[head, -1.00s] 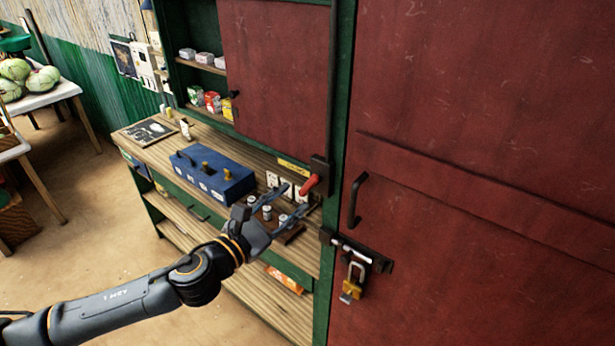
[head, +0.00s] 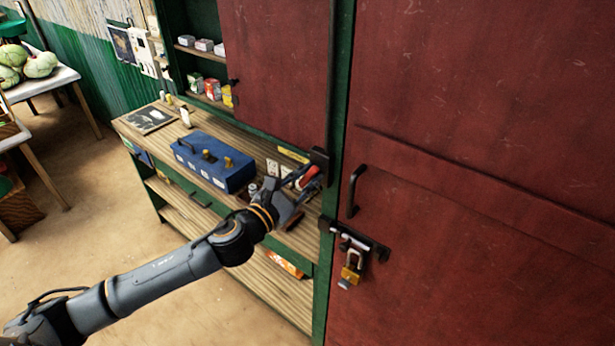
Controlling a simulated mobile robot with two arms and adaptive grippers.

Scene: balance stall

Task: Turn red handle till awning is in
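The red handle (head: 308,176) sits on a dark bracket at the lower end of a dark vertical rod, beside the green post. My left gripper (head: 306,180) is at this handle, its fingers spread with the red grip showing between their tips. I cannot tell whether a finger touches it. The fingers partly cover the handle. The awning is not recognisable in view. My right gripper is not in view.
Below my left gripper is the wooden counter (head: 150,142) with a blue box (head: 213,165) and small weights partly hidden by the gripper. To the right is a red door with a black pull (head: 354,190) and a padlock (head: 351,270).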

